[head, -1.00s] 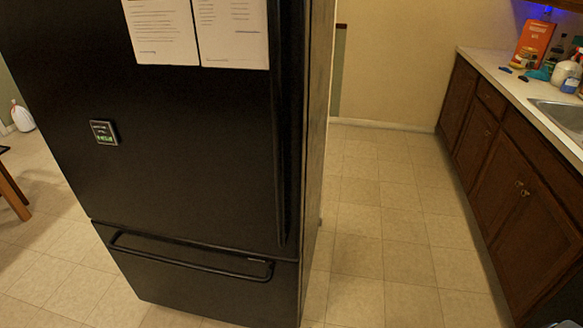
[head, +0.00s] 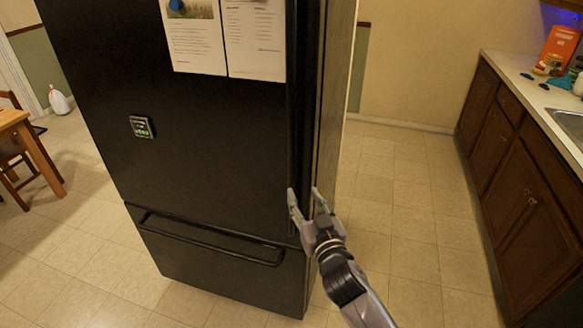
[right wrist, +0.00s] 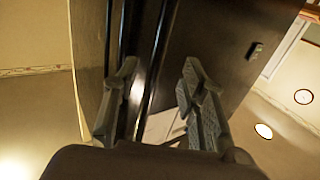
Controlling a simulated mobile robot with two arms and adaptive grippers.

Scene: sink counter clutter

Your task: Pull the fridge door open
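The black fridge door (head: 215,140) fills the left and middle of the head view and looks closed. Its long vertical handle (head: 298,100) runs down its right edge. My right gripper (head: 305,195) is open at the lower part of the handle, its fingers apart and pointing up. In the right wrist view the open fingers (right wrist: 161,72) have dark vertical edges of the fridge in front of and between them. I cannot tell whether they touch the handle. My left gripper is not in view.
A freezer drawer with a horizontal bar (head: 210,243) lies below the door. Brown cabinets (head: 510,165) with a counter and sink stand at the right. A wooden table (head: 22,130) and a white jug (head: 58,100) are at the left. The tiled floor (head: 395,220) between is clear.

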